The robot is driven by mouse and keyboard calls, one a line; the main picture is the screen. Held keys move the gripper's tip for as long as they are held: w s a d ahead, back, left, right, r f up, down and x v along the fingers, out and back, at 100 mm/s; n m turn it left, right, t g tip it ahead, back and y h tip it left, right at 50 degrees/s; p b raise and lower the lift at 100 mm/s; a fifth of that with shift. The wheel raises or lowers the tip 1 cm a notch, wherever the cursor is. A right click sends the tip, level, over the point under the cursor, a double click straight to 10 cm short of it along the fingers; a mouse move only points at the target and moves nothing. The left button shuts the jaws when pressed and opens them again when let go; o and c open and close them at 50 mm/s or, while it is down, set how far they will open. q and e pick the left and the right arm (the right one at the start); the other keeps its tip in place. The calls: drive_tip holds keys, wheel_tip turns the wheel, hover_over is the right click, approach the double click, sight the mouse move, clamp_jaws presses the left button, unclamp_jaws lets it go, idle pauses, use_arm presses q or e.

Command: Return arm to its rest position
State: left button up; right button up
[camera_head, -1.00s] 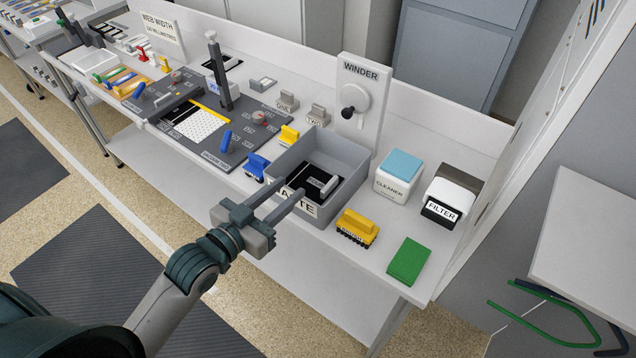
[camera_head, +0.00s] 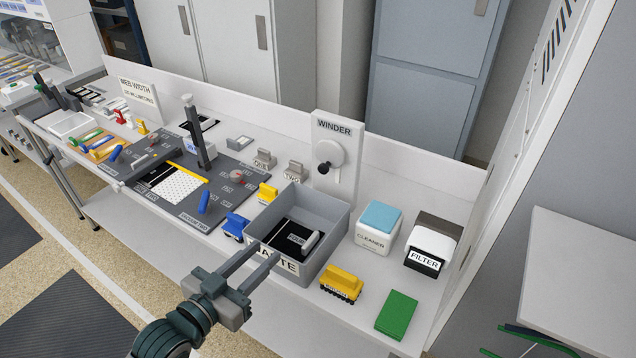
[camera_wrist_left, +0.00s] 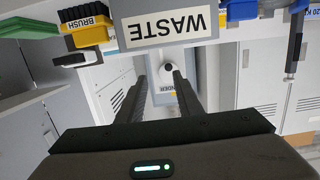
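My left gripper (camera_head: 252,268) is in front of the grey waste bin (camera_head: 335,252), near the bench's front edge. Its two fingers are apart with nothing between them. In the left wrist view the fingers (camera_wrist_left: 160,88) are also apart and empty, with the upside-down WASTE label (camera_wrist_left: 168,24) beyond them. A dark piece with a pale grey handle (camera_head: 311,242) lies inside the bin. My right gripper is in neither view.
The yellow brush (camera_head: 341,283), green pad (camera_head: 397,315), cleaner box (camera_head: 378,230) and filter box (camera_head: 430,246) stand right of the bin. A blue-handled tool (camera_head: 235,226) stands left of it. The floor in front of the bench is clear.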

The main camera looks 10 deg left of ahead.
use_arm(q)
drive_tip(key=shift+f, duration=0.15)
drive_tip(key=s+a+f+n+g+y, duration=0.15)
drive_tip(key=s+f+g+y, duration=0.35)
drive_tip(key=s+f+g, duration=1.2)
drive_tip(key=s+f+t+b, duration=0.1)
drive_tip(key=s+f+t, duration=0.15)
drive_tip(key=f, duration=1.25)
drive_tip(key=s+f+t, duration=0.2)
drive_tip(key=s+f, duration=0.2)
drive_tip(key=f, duration=1.2)
drive_tip(key=s+a+f+g+b, duration=0.1)
drive_tip(key=s+a+f, duration=0.2)
drive_tip(key=s+f, duration=1.5)
drive_tip(key=shift+s+f+g+y+b, duration=0.25)
drive_tip(key=shift+f+g+y+b, duration=0.1)
drive_tip(key=shift+f, duration=0.75)
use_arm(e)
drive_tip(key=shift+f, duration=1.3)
